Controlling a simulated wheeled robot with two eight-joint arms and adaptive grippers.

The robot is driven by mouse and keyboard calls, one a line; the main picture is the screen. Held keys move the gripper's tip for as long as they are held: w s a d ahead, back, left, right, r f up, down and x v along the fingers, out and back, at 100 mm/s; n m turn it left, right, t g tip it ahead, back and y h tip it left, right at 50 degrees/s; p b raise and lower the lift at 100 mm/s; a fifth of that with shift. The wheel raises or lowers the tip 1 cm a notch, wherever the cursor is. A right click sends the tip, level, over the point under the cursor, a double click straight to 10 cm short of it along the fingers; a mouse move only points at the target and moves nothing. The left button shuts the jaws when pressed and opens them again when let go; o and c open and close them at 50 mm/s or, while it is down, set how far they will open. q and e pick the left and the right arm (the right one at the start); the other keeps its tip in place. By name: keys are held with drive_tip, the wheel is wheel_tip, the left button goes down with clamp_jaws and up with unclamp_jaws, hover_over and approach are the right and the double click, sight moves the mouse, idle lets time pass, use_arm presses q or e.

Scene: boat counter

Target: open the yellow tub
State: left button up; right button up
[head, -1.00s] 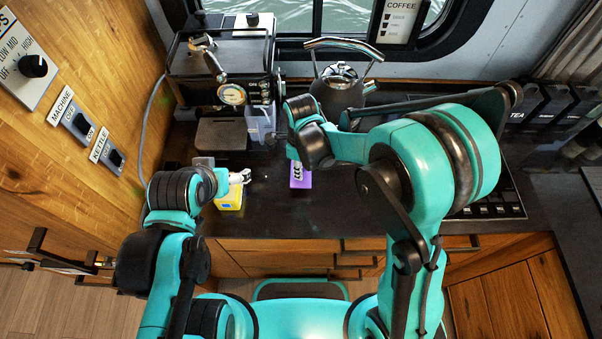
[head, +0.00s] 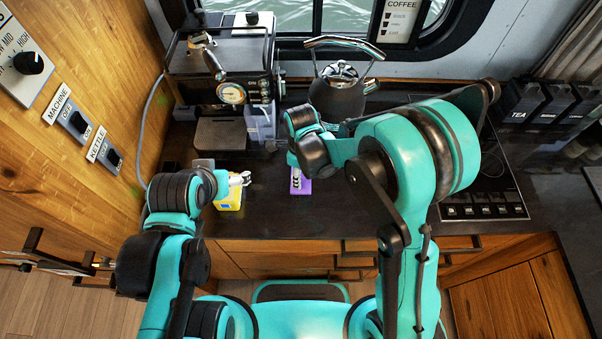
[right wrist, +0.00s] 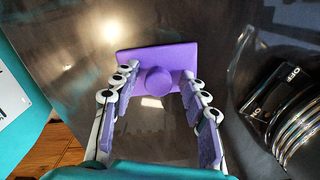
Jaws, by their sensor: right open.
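The yellow tub (head: 229,203) stands on the dark counter near its front edge, partly hidden by my left gripper (head: 243,180). My left gripper's pale fingers are at the top of the tub; I cannot make out whether they are closed on it. A flat purple piece (head: 306,187) with a round knob lies on the counter to the right of the tub. It also shows in the right wrist view (right wrist: 130,62). My right gripper (head: 296,180) is open above the purple piece. In the right wrist view its fingers (right wrist: 158,85) are on either side of the knob, with gaps.
A coffee machine (head: 222,62) stands at the back left, with a clear container (head: 260,124) beside it. A kettle (head: 338,95) stands behind my right gripper. A hob (head: 485,207) is at the right. Bare counter (head: 268,205) lies between the tub and the purple piece.

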drive_tip(key=shift+r, duration=0.25)
wheel_tip(320, 180, up, 12)
drive_tip(key=p, duration=0.3)
drive_tip(key=s+d+r+n+t, duration=0.2)
drive_tip(key=d+r+n, duration=0.1)
drive_tip(key=d+n, duration=0.2)
drive_tip(key=s+d+r+n+t, duration=0.1)
drive_tip(key=s+d+r+n, duration=0.2)
drive_tip(key=d+r+n, duration=0.15)
drive_tip(key=s+d+n+t, duration=0.4)
drive_tip(key=s+d+n, duration=0.3)
drive_tip(key=n, duration=0.6)
wheel_tip(320, 180, down, 12)
drive_tip(key=w+d+b, duration=0.1)
drive_tip(key=b, duration=1.1)
drive_tip(key=shift+w+b, duration=0.15)
drive_tip(key=shift+b, duration=0.25)
